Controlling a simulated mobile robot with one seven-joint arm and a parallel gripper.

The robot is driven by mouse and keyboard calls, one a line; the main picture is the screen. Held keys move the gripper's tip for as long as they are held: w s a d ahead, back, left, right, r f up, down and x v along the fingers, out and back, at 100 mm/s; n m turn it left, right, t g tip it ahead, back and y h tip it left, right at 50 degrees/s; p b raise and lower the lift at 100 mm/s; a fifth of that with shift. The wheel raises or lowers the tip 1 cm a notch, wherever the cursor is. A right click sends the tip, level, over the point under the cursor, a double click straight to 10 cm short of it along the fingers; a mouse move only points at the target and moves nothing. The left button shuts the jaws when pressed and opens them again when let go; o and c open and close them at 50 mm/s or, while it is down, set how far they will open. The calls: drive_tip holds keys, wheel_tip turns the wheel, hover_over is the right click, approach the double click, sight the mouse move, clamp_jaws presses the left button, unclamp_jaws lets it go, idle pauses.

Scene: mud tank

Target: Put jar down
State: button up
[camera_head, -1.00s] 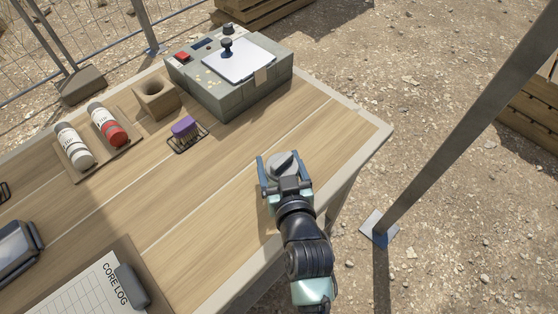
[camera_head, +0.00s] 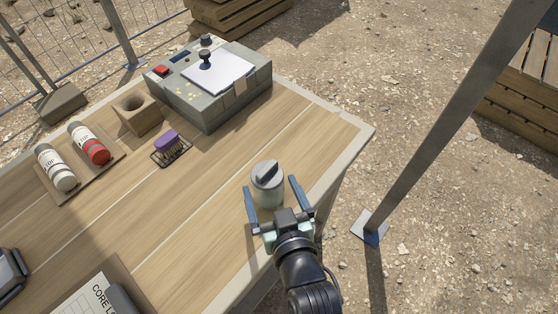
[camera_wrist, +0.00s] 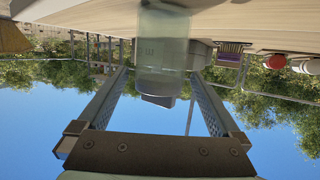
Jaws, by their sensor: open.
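The jar (camera_head: 268,187) is a pale grey-green cylinder with a grey lid and a raised grip on top. It stands upright on the wooden table (camera_head: 215,215) near the right front edge. My gripper (camera_head: 272,188) is open, its two blue fingers on either side of the jar with gaps showing; the palm is back from it. In the wrist view, which looks upside down, the jar (camera_wrist: 162,50) sits between the spread fingers, its base against the tabletop. I see no finger touching it.
A grey-green machine (camera_head: 210,90) stands at the back of the table. A wooden block with a hole (camera_head: 139,116), a purple brush (camera_head: 167,142) and two labelled cylinders (camera_head: 90,146) are left of it. A core log clipboard (camera_head: 85,298) lies at the front left. Table around the jar is clear.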

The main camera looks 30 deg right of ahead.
drive_tip(key=v, duration=0.5)
drive_tip(key=shift+s+r, duration=0.15)
drive_tip(key=shift+s, duration=0.2)
drive_tip(key=shift+w+r, duration=0.1)
drive_tip(key=w+a+r+t, duration=0.2)
drive_tip(key=w+r, duration=0.2)
drive_tip(key=r, duration=0.5)
drive_tip(key=w+a+r+n+t+y, duration=0.1)
drive_tip(key=w+a+r+t, duration=0.25)
drive_tip(key=r, duration=0.55)
drive_tip(key=w+a+r+t, duration=0.15)
drive_tip(key=w+r, duration=0.25)
drive_tip(key=r, duration=0.6)
drive_tip(key=s+a+r+t+y, duration=0.1)
drive_tip(key=s+a+r+t, duration=0.1)
drive_tip(key=r, duration=0.6)
drive_tip(key=s+a+r+n+t, duration=0.1)
drive_tip(key=s+a+r+t, duration=0.1)
drive_tip(key=r, duration=0.6)
drive_tip(key=s+a+r+t+y, duration=0.1)
drive_tip(key=s+a+r+t, duration=0.1)
drive_tip(key=r, duration=0.7)
drive_tip(key=shift+s+a+n+y, duration=0.3)
drive_tip(key=shift+s+n, duration=0.1)
drive_tip(key=shift+s, duration=0.3)
